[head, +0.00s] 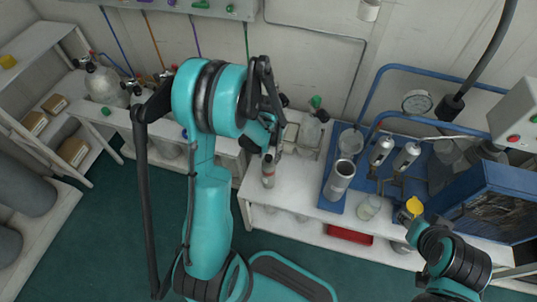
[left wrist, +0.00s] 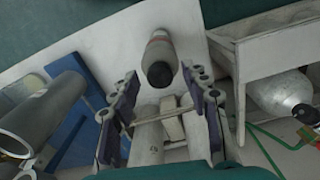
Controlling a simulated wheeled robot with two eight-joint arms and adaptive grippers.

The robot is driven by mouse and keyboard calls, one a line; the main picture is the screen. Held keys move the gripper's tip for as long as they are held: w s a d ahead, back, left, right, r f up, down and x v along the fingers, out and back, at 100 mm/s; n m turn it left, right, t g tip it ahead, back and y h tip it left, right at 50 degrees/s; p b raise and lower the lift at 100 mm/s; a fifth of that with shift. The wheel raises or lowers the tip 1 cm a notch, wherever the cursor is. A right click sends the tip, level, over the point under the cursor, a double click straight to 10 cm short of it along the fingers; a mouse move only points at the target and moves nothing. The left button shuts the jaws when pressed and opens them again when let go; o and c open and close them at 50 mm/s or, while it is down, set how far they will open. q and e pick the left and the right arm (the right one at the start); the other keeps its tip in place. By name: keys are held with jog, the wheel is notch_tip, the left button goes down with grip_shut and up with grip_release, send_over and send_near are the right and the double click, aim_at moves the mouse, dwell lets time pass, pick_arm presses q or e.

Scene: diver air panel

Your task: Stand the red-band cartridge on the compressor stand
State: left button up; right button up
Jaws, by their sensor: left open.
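The red-band cartridge (head: 268,172), a pale bottle with a dark cap and a reddish band, stands on the left part of the white bench (head: 290,218). In the left wrist view the cartridge (left wrist: 159,50) appears just beyond my open fingertips. My left gripper (left wrist: 160,92) is open and empty, with a finger to each side of the line to the cartridge; in the head view my arm mostly hides it. The compressor sits on the blue base (head: 330,205), at the right; which part is its stand I cannot tell. My right gripper (head: 415,224) is at lower right, its jaws unclear.
An open steel cylinder (head: 340,178) and a pale jar (head: 368,207) stand right of the cartridge. A rack with bottles (head: 300,125) is behind it. A yellow item (head: 413,206) is by my right gripper. A red tray (head: 350,234) is below the bench top.

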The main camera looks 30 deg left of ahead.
pick_arm(q)
jog(key=s+d+r+t+p, duration=0.1)
jog(key=s+d+r+p, duration=0.1)
jog(key=r, duration=0.8)
jog(key=s+d+r+t+p, duration=0.1)
jog(key=d+r+t+p, duration=0.15)
jog(key=r, duration=0.75)
jog(key=s+d+r+m+t, duration=0.1)
jog(key=s+d+r+t, duration=0.2)
jog(key=s+d+r, duration=0.2)
jog(key=shift+s+d+r+t, duration=0.4)
jog(key=shift+s+d, duration=0.2)
jog(key=shift+s, duration=0.95)
